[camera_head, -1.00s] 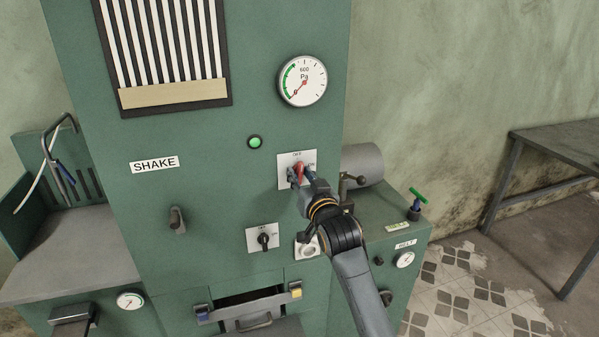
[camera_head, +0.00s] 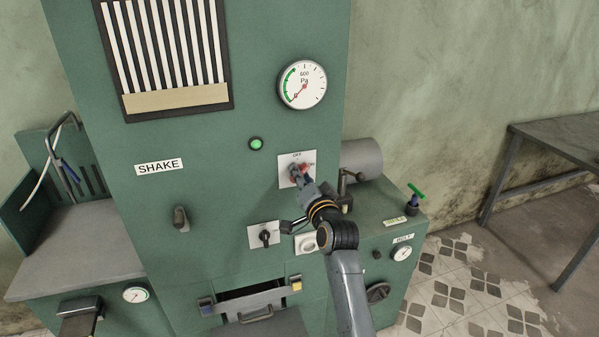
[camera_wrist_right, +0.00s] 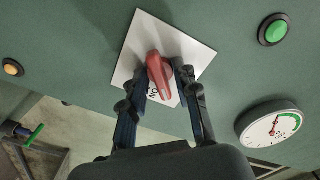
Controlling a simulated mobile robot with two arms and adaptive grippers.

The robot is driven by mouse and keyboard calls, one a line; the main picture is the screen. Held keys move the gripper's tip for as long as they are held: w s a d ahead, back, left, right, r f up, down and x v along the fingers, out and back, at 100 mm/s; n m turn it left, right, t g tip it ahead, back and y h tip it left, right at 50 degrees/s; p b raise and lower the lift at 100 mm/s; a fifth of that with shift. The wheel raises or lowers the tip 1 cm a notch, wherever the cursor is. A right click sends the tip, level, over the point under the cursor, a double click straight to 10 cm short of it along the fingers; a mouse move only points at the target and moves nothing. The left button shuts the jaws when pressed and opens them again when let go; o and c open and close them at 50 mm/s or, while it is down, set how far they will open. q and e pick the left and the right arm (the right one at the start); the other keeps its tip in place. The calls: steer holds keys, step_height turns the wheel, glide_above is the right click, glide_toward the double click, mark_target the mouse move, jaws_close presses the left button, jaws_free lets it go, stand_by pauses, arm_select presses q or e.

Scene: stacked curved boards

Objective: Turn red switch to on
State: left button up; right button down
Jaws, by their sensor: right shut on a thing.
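The red switch (camera_head: 302,168) sits on a white square plate (camera_head: 285,178) on the front of the green machine. OFF is printed at the plate's top, and a partly covered label is at its right. My right gripper (camera_head: 298,174) is shut on the switch. In the right wrist view the red handle (camera_wrist_right: 159,70) lies between the two fingers, and the plate looks tilted. The head view shows the handle leaning towards the right label; the fingers hide part of it. My left gripper is not in view.
A lit green lamp (camera_head: 256,144) and a pressure gauge (camera_head: 302,85) are above the switch. A black rotary switch (camera_head: 264,236) on another white plate is below left. A grey cylinder (camera_head: 362,160) and a green-handled valve (camera_head: 416,196) stand to the right.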

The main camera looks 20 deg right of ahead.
steer(key=c, duration=1.4)
jaws_free()
steer(key=shift+o, duration=0.2)
steer(key=s+p, duration=0.3)
steer(key=s, duration=0.4)
steer(key=shift+p, duration=0.4)
steer(key=shift+d, duration=0.1)
